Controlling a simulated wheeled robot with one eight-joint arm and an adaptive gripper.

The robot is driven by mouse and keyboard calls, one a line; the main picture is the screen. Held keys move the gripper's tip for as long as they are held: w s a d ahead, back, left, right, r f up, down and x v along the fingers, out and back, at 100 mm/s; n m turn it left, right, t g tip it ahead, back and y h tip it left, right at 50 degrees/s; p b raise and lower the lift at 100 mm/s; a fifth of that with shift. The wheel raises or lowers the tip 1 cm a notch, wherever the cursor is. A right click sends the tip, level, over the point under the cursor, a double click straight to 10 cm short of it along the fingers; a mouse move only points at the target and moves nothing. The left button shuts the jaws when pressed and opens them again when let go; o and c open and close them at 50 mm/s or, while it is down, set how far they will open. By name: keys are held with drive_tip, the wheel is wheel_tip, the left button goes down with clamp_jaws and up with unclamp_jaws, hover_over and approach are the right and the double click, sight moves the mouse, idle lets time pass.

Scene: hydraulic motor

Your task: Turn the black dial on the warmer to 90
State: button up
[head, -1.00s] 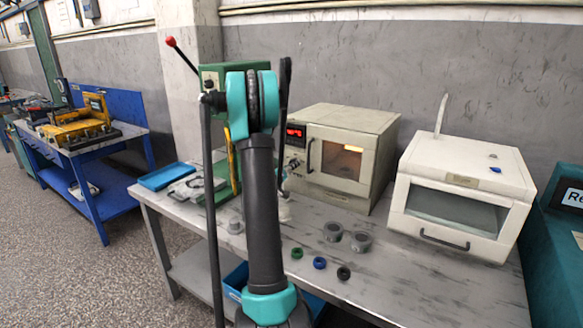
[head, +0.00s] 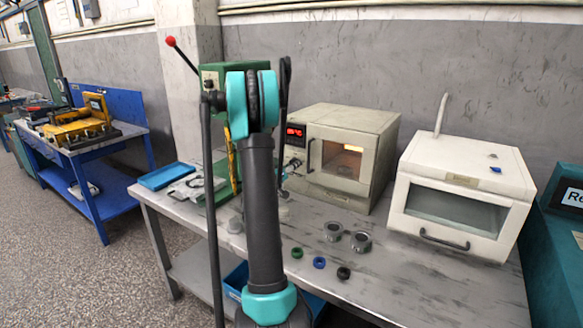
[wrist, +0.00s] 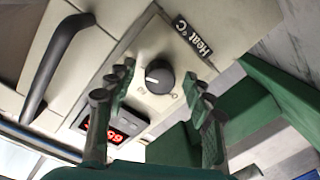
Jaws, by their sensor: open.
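The warmer (head: 352,138) is a cream box with a lit window and a red display (head: 294,132) on its front left. In the wrist view its black dial (wrist: 160,77) is round with a white pointer line, under a "Heat °C" label (wrist: 193,36). The red display also shows in the wrist view (wrist: 103,124), tilted, its digits hard to read. My gripper (wrist: 163,78) is open, with one finger on each side of the dial. I cannot tell whether either finger touches it. In the head view my arm hides most of the gripper.
The warmer's dark door handle (wrist: 57,65) lies left of the dial in the wrist view. A white box oven (head: 462,197) stands right of the warmer. Grey cups (head: 361,241) and small coloured rings (head: 319,262) lie on the table front. A green press (head: 218,75) stands left.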

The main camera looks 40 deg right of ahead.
drive_tip(key=v, duration=1.2)
